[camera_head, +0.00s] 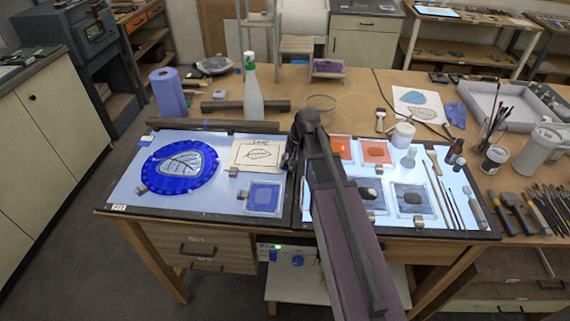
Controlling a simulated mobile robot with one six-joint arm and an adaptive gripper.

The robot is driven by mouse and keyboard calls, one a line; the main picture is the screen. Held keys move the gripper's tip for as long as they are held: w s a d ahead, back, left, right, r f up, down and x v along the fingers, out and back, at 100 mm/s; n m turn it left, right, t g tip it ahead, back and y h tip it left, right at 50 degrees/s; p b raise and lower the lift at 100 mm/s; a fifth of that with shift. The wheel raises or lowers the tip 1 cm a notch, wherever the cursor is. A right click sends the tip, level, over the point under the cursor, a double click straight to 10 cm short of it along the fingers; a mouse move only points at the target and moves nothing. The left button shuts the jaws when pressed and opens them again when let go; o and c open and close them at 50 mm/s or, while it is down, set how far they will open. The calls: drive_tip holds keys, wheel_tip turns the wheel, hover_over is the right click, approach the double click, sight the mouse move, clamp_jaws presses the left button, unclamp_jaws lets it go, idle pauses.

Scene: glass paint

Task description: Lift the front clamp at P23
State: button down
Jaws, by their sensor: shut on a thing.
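The left light panel (125,178) is lit and has a small white label (119,208) at its front left corner, too small to read surely. On it lies a round blue glass piece (160,194) with a pale leaf pane. Small clamp-like blocks sit by its front left rim (141,190) and to its right (242,195); I cannot tell which is the front clamp. My gripper (289,162) points down over the panel's right side, beside the leaf drawing. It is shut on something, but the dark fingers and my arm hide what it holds.
A leaf drawing (257,154) and a blue square pane (265,197) lie left of my gripper. The right panel (457,184) carries orange and grey panes and brushes.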

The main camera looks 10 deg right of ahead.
sight(297, 171)
drive_tip(key=y+b, duration=0.1)
drive_tip(key=d+y+b, duration=0.1)
drive_tip(key=shift+s+f+t+y, duration=0.2)
drive_tip(key=shift+t+y, duration=0.1)
drive_tip(key=shift+t, duration=0.1)
drive_tip(key=y+b, duration=0.1)
drive_tip(key=t+y+b, duration=0.1)
drive_tip(key=y+b, duration=0.1)
drive_tip(key=shift+s+d, duration=0.15)
drive_tip(key=shift+d, duration=0.25)
drive_tip(key=y+b, duration=0.1)
drive_tip(key=b, duration=0.1)
drive_tip(key=d+t+y+b, duration=0.1)
drive_tip(key=y+b, duration=0.1)
drive_tip(key=b, duration=0.1)
drive_tip(key=shift+s+f, duration=0.15)
drive_tip(key=shift+f, duration=0.05)
drive_tip(key=y+b, duration=0.2)
drive_tip(key=b, duration=0.1)
drive_tip(key=shift+d+r+t, duration=0.1)
drive_tip(key=shift+d+t, duration=0.05)
drive_tip(key=shift+t, duration=0.15)
drive_tip(key=shift+s+r, duration=0.1)
drive_tip(key=c, duration=0.5)
unclamp_jaws()
drive_tip(key=shift+r, duration=0.1)
